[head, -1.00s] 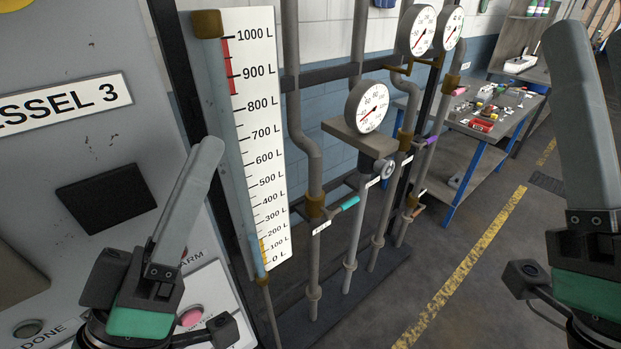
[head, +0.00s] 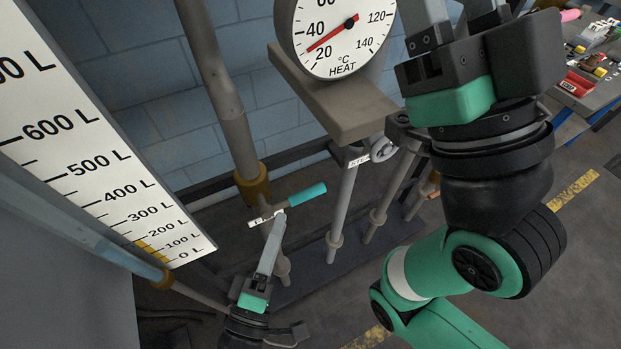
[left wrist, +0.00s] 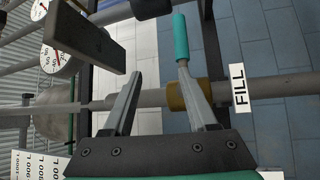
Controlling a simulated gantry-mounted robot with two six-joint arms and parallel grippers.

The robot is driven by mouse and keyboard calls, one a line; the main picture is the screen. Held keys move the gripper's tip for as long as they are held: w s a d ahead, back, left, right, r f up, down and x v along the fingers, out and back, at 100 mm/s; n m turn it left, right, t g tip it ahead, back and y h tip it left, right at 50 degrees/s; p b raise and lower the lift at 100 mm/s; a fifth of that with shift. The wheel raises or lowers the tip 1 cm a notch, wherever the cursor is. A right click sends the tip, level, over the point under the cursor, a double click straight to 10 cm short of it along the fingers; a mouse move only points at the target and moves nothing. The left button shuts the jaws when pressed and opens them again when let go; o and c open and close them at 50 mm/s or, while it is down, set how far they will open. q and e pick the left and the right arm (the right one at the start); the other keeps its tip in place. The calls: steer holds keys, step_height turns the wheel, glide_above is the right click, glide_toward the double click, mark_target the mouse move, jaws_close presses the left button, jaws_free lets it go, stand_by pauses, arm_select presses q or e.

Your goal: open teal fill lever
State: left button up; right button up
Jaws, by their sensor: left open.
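The teal fill lever (head: 305,195) sticks out to the right from its vertical pipe, below a brass collar (head: 253,187). In the left wrist view the teal handle (left wrist: 180,38) points away from the brass collar and the FILL label (left wrist: 239,87). My left gripper (head: 279,222) is just below the lever, jaws apart and empty. In the left wrist view one fingertip lies close to the lever's grey stem; I cannot tell if they touch. My right gripper (head: 455,12) is high at the right, its fingers apart and their tips cut off by the top edge.
The litre scale (head: 110,150) and its sight tube stand at the left. The HEAT gauge (head: 335,35) on its bracket (head: 340,100) hangs above the lever. More pipes stand right of it. A cluttered bench (head: 590,75) is at the far right.

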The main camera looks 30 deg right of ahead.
arm_select(q)
steer(key=g+b, duration=0.1)
glide_toward(308, 194)
steer(key=a+f, duration=0.1)
steer(key=f, duration=0.1)
steer(key=shift+h, duration=0.3)
steer(key=b+x, duration=0.2)
steer(key=x, duration=0.9)
steer(key=shift+d+r+b, duration=0.25)
steer(key=shift+b, duration=0.1)
arm_select(e)
steer(key=shift+h, duration=0.3)
steer(key=f, duration=0.4)
steer(key=shift+s+a+f, duration=0.15)
steer(key=shift+a+f, duration=0.15)
arm_select(q)
jaws_close()
